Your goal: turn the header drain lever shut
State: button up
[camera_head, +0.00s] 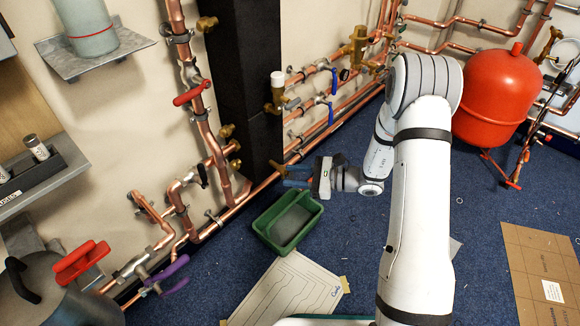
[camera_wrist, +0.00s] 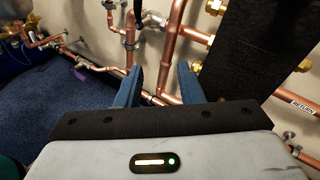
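No readable label marks which lever is the header drain lever. A purple lever (camera_head: 165,272) sits on a valve low at the left in the head view. It also shows small at the left in the wrist view (camera_wrist: 79,74). A red lever (camera_head: 192,93) is on the upright copper pipe, and a small black lever (camera_head: 203,175) is lower down. Two blue levers (camera_head: 333,81) (camera_head: 331,113) are right of the black column. My gripper (camera_head: 285,176) is above the green tray, apart from every lever. In the wrist view its two blue fingers (camera_wrist: 158,76) are spread with nothing between them.
The black column (camera_head: 250,80) stands near my gripper. A green tray (camera_head: 287,222) and a paper sheet (camera_head: 287,290) lie on the blue floor. A grey pot (camera_head: 60,290) with red handles is front left. A red tank (camera_head: 490,95) is at right.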

aim_at(291, 176)
jog(key=w+d+f+m+t+h, duration=0.2)
jog(key=w+d+f+m+t, duration=0.2)
jog(key=w+f+m+t, duration=0.6)
jog(key=shift+n+g, duration=0.7)
jog(key=shift+g, duration=0.1)
jog(key=a, duration=0.1)
jog(key=w+a+b, duration=0.1)
jog(key=a, duration=0.1)
jog(key=w+a+f, duration=0.1)
jog(key=a, duration=0.1)
jog(key=shift+w+a, duration=0.1)
jog(key=shift+a, duration=0.15)
jog(key=shift+c, duration=0.2)
grip_shut()
